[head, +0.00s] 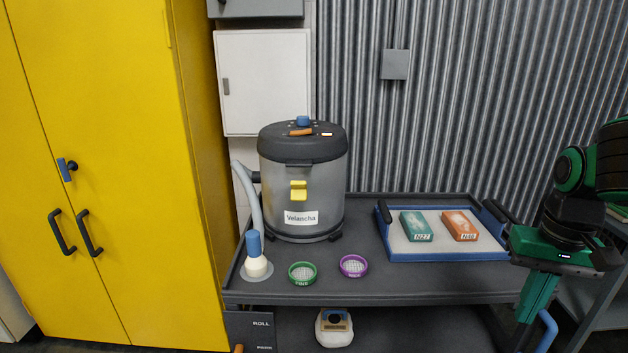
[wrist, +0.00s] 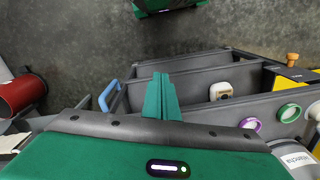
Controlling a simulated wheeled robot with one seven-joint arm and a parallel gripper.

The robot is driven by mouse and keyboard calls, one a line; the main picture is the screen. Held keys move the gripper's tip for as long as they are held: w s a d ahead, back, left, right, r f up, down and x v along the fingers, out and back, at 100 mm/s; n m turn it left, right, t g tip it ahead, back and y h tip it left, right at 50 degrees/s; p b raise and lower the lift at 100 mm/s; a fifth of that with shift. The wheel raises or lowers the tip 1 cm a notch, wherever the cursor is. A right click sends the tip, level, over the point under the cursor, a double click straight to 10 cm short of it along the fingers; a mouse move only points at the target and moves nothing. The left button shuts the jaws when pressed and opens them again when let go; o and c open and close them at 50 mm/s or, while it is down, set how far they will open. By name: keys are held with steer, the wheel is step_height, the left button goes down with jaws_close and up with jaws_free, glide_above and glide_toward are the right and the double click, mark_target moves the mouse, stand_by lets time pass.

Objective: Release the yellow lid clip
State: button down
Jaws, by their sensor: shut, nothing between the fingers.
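The yellow lid clip (head: 298,190) is on the front of a grey canister (head: 279,212) labelled "Velancha", just below its dark lid (head: 303,146). The canister stands upright at the back left of the dark cart, with the lid seated on it. My gripper (head: 530,318) is at the cart's right end, well away from the clip, with its fingers pointing down. In the wrist view the green fingers (wrist: 161,97) are together and hold nothing. The canister shows only partly at that view's lower right, and I cannot make out the clip there.
A blue-rimmed tray (head: 440,256) with a teal box (head: 415,227) and an orange box (head: 459,226) lies between my gripper and the canister. A green ring (head: 302,272), a purple ring (head: 353,265) and a hose nozzle (head: 256,262) are in front. A yellow cabinet (head: 120,150) stands left.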

steer(key=w+a+f+n+y, duration=0.1)
steer(key=w+a+n, duration=0.1)
steer(key=w+a, duration=0.45)
steer(key=w+a+f+n+y, duration=0.1)
steer(key=w+a+n, duration=0.15)
steer(key=w, duration=0.65)
steer(key=n+g+y, duration=0.3)
steer(key=n+y, duration=0.6)
steer(key=y, duration=0.5)
glide_toward(299, 196)
steer(key=w+d+r, duration=0.3)
steer(key=w, duration=0.1)
steer(key=x, duration=1)
steer(key=shift+w, duration=0.2)
